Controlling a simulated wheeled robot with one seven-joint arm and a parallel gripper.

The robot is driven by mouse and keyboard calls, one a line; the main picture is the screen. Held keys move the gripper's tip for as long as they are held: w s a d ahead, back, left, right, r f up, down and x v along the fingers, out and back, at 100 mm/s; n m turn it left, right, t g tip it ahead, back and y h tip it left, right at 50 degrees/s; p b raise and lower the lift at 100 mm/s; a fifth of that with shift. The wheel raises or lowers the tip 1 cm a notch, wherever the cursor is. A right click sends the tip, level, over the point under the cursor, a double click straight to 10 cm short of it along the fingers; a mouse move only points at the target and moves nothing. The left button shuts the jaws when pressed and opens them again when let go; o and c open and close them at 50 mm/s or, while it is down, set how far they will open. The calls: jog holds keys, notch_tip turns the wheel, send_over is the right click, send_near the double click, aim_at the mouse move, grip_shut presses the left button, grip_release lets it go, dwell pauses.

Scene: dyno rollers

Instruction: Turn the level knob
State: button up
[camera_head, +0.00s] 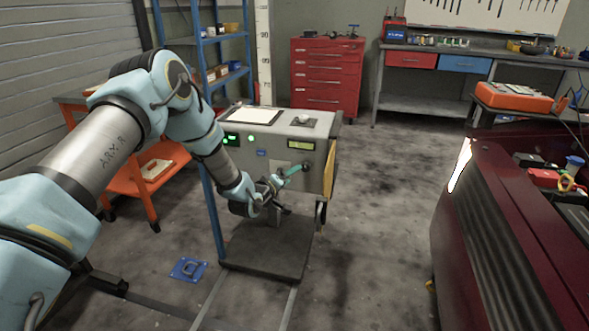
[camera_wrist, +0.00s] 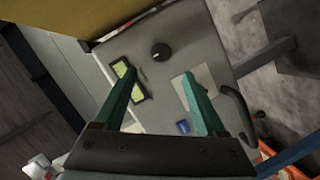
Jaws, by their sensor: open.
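The grey console (camera_head: 256,140) stands in the middle of the head view. In the wrist view, a round black knob (camera_wrist: 160,53) with a pale pointer mark sits on its grey face (camera_wrist: 185,28), beside yellow-green displays (camera_wrist: 121,68). I cannot make the knob out in the head view, where my gripper and arm cover part of the face. My gripper (camera_head: 296,171) is at the console's front. In the wrist view, my gripper (camera_wrist: 159,74) has its two green fingers spread apart, with nothing between them. The knob shows just beyond the fingertips, roughly between them; contact is not visible.
A pale plate (camera_wrist: 203,78) and a blue part (camera_wrist: 183,127) are on the face near the right finger. A black handle (camera_wrist: 236,101) curves beside it. A dark red car (camera_head: 500,225) stands at right, an orange cart (camera_head: 150,170) at left. Floor between console and car is clear.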

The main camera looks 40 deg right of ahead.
aim_at(304, 168)
jog(key=p+x, duration=0.1)
jog(key=x, duration=0.7)
jog(key=shift+d+f, duration=0.1)
jog(key=shift+d, duration=0.3)
jog(key=shift+c, duration=0.2)
grip_shut()
